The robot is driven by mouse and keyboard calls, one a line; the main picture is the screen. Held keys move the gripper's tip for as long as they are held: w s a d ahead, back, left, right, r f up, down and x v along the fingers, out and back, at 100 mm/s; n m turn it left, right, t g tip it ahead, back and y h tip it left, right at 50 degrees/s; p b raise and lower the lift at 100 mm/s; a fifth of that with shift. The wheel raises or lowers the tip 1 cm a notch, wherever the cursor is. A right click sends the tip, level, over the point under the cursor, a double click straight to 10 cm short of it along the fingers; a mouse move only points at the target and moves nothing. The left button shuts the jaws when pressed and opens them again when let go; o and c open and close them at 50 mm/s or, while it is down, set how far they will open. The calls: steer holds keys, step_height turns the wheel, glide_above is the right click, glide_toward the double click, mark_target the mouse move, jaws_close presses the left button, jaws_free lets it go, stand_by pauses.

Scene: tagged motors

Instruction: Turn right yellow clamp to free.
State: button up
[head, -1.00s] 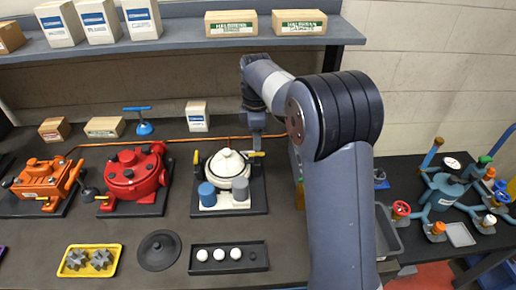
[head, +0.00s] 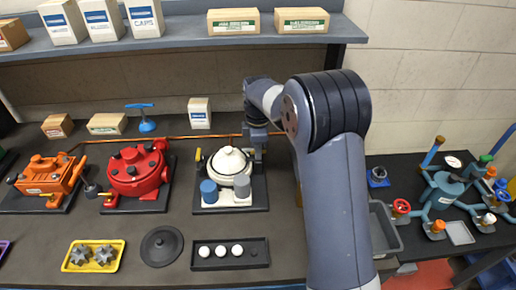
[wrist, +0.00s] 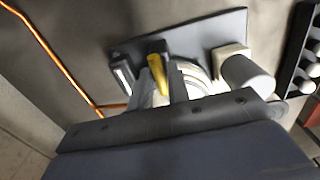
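The white round motor (head: 230,162) sits on a dark base plate (head: 258,195), with one blue and one grey cylinder at its front. Its left yellow clamp (head: 199,156) shows in the head view. Its right yellow clamp is hidden behind my gripper (head: 256,150) there. In the wrist view a yellow handle (wrist: 157,70) stands close ahead of my gripper, next to the white housing (wrist: 192,78). My gripper is low at the motor's right side.
A red motor (head: 136,172) and an orange one (head: 48,176) stand to the left. A black tray (head: 228,264) with white balls and a dark round lid (head: 161,246) lie in front. An orange cable (wrist: 60,60) runs behind. A grey bin (head: 382,230) stands right of my arm.

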jaws_close()
steer(key=shift+n, duration=0.5)
steer(key=n, duration=1.6)
steer(key=shift+n, duration=0.4)
